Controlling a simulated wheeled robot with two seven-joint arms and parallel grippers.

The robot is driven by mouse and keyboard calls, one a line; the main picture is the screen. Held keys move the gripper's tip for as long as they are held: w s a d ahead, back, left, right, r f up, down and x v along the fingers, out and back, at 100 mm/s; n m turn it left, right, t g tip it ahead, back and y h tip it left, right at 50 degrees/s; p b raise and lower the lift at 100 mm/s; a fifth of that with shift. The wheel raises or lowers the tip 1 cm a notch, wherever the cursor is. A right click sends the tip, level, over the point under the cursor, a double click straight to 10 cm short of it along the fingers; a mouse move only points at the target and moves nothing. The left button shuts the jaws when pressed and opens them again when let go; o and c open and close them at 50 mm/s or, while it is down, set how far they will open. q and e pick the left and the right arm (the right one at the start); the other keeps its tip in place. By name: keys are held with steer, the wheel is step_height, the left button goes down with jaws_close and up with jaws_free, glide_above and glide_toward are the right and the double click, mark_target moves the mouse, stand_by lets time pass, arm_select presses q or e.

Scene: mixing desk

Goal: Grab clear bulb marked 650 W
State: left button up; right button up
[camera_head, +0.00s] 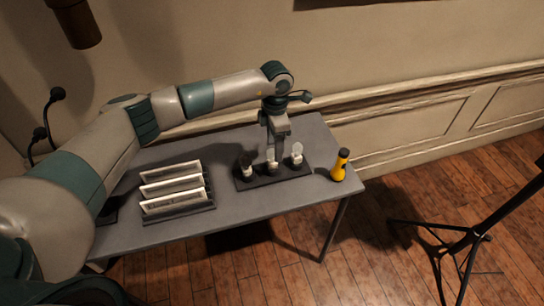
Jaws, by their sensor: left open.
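A dark bulb holder (286,177) stands on the grey desk and bears a row of bulbs. A pale, clear-looking bulb (297,152) stands upright at its right end. A dark bulb (246,162) stands at its left end. A middle bulb (272,168) is mostly hidden by my left gripper (271,158). That gripper points down, open, with its fingertips at the middle bulb; I cannot tell whether they touch it. The wattage marks are too small to read. My right gripper is out of view.
A rack of white-framed panels (172,186) stands left of the holder. A yellow and black flashlight (340,165) stands upright near the right edge of the desk (228,222). The wall is close behind. A black tripod stand (462,240) is on the floor at right.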

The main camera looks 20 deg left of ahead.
mark_target(272, 158)
arm_select(q)
steer(key=shift+f, duration=0.35)
steer(key=shift+s+a+f+p, duration=0.1)
steer(key=shift+f+p, duration=0.3)
steer(key=shift+p, duration=0.15)
steer(key=f, duration=0.1)
steer(key=f+p, duration=0.2)
steer(key=shift+s+a+f, duration=0.2)
steer(key=shift+a+f, duration=0.05)
steer(key=shift+f, duration=0.1)
steer(key=shift+w+f, duration=0.1)
steer(key=shift+f, duration=0.25)
steer(key=shift+c, duration=0.3)
